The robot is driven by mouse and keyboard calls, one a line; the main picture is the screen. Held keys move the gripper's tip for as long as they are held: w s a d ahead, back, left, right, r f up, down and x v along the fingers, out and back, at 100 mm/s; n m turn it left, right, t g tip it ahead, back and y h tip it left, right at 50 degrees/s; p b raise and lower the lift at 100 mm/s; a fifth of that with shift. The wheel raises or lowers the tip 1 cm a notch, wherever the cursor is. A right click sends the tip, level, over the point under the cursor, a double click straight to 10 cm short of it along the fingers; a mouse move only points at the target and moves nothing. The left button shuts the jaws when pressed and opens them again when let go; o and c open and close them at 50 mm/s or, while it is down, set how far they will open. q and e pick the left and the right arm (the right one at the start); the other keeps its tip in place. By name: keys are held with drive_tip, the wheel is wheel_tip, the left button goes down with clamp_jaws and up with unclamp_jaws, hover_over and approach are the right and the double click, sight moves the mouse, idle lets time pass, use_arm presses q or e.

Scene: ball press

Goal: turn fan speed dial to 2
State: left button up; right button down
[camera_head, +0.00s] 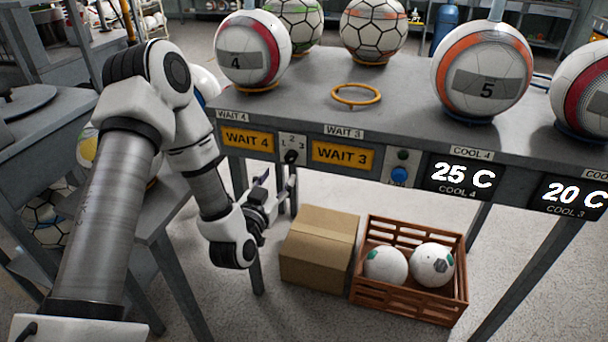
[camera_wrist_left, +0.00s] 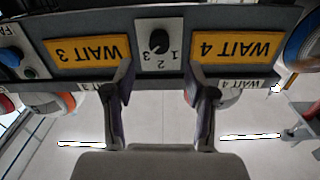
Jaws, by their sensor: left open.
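The dial is a small black knob (camera_head: 291,156) on a white plate with numbers, set in the table's front edge between the WAIT 4 and WAIT 3 signs. In the left wrist view the knob (camera_wrist_left: 158,40) shows upside down, with 1, 2 and 3 around it. I cannot tell for sure which number it points at. My left gripper (camera_head: 278,178) is open and empty, in front of and below the dial. In the left wrist view its two fingers (camera_wrist_left: 158,78) are spread, one on each side of the plate's column, apart from the knob. My right gripper is not in view.
The WAIT 4 sign (camera_head: 247,140) and WAIT 3 sign (camera_head: 343,155) flank the dial. A blue button (camera_head: 399,174) is farther right. Balls stand on the table (camera_head: 330,75) near a yellow ring (camera_head: 356,95). A cardboard box (camera_head: 318,246) and brown crate (camera_head: 411,305) sit below.

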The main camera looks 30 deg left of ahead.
sight(289, 160)
use_arm(q)
drive_tip(key=x, duration=0.7)
drive_tip(key=shift+w+r, duration=0.1)
drive_tip(key=shift+w, duration=0.2)
clamp_jaws()
